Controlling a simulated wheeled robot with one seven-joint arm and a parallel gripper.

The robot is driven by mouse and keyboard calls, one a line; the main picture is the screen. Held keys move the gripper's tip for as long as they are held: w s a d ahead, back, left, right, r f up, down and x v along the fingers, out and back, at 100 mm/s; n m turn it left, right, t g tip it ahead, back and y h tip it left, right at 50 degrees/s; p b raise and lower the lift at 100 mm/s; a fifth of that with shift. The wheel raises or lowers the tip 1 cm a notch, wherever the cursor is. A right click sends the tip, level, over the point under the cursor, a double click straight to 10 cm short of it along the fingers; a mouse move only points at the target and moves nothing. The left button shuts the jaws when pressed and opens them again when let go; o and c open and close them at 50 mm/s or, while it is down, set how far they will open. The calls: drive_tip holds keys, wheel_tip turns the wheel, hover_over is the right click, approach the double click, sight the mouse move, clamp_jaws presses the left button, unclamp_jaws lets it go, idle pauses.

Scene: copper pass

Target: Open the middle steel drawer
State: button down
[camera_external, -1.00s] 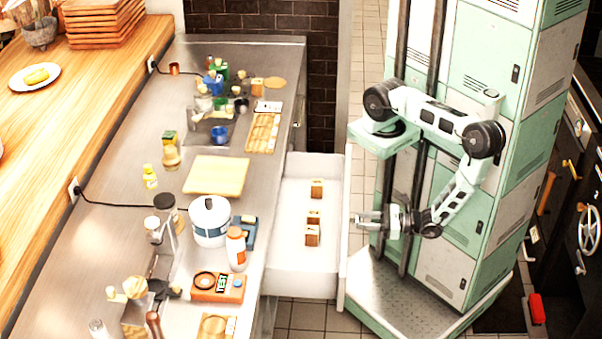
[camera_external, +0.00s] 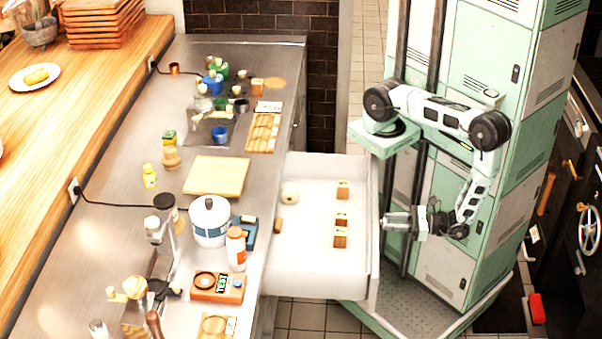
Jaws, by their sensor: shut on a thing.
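The steel drawer (camera_external: 311,268) is pulled well out from the steel counter, with its pale inside showing. Several small wooden blocks (camera_external: 341,220) stand toward its front, and a whitish round item (camera_external: 289,193) and a small brown block (camera_external: 278,226) lie nearer the counter. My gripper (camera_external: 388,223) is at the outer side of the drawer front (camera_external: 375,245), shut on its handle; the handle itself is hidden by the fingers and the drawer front.
The steel counter (camera_external: 110,235) carries a cutting board (camera_external: 217,176), a white and blue pot (camera_external: 210,222), a bottle (camera_external: 236,249) and a scale-like device (camera_external: 217,288). Tiled floor (camera_external: 310,317) shows beside the drawer. A red object (camera_external: 537,308) lies at the right.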

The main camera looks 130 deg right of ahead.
drive_tip(key=c, duration=1)
unclamp_jaws()
drive_tip(key=shift+a, duration=0.1)
